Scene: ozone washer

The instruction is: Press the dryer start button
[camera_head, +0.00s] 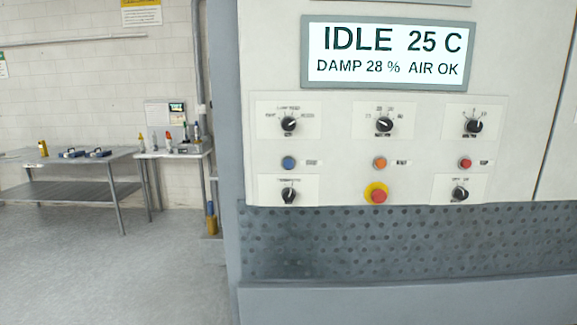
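The machine's panel (340,150) faces me on the right of the head view. Its display (388,53) reads "IDLE 25 C" and "DAMP 28 % AIR OK". A row of round push buttons crosses the panel: a blue button (289,163), an orange button (380,163) and a red button (465,163). Their small labels are too blurred to read, so I cannot tell which is the start button. A red mushroom button on a yellow ring (377,195) sits below the orange one. Neither of my grippers is in view.
Black knobs sit above the buttons, such as the upper left knob (289,124), and others below. A perforated grey strip (400,245) runs under the panel. Tables with tools (100,152) stand at the far left. The floor (120,270) at left is clear.

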